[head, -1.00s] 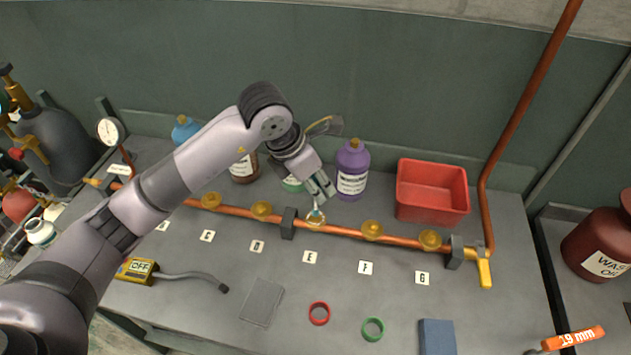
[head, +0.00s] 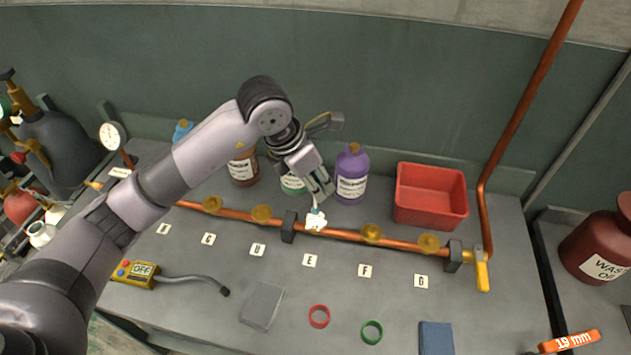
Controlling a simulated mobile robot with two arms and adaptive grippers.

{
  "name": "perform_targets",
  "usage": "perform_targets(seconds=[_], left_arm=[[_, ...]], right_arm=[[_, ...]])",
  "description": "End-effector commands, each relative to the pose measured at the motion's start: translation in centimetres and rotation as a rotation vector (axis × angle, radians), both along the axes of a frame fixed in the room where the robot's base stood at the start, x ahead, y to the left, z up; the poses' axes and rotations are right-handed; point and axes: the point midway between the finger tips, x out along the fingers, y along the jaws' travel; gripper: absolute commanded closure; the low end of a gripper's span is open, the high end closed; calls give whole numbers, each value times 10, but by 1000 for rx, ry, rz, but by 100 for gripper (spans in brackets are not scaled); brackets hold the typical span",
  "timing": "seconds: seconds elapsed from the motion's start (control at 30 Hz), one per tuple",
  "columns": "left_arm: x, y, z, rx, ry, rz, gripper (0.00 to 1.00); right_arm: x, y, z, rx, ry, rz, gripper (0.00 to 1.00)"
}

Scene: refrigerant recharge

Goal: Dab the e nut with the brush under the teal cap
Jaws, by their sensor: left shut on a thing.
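My left gripper (head: 319,202) is shut on the teal cap (head: 316,213), of which only a small part shows between the fingertips. It is above the copper pipe, over the E tag (head: 310,261). White foam (head: 316,223) covers the e nut right under the cap. The brush is hidden in the foam or too small to make out. My right gripper is not in view.
The copper pipe (head: 340,235) runs across the bench with brass nuts, such as the one at F (head: 371,233). A red bin (head: 431,195) is at right. Red (head: 319,316) and green (head: 372,331) rings lie in front.

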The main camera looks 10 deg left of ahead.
Motion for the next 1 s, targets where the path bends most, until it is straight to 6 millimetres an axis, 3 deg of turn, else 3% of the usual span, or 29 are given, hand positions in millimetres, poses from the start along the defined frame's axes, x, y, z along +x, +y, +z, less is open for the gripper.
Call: perform_targets(seconds=[0.5,1.0], left_arm=[[1,0,45,-1,-3,1,85],[0,0,48,-1,-2,0,85]], right_arm=[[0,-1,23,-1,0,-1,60],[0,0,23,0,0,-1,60]])
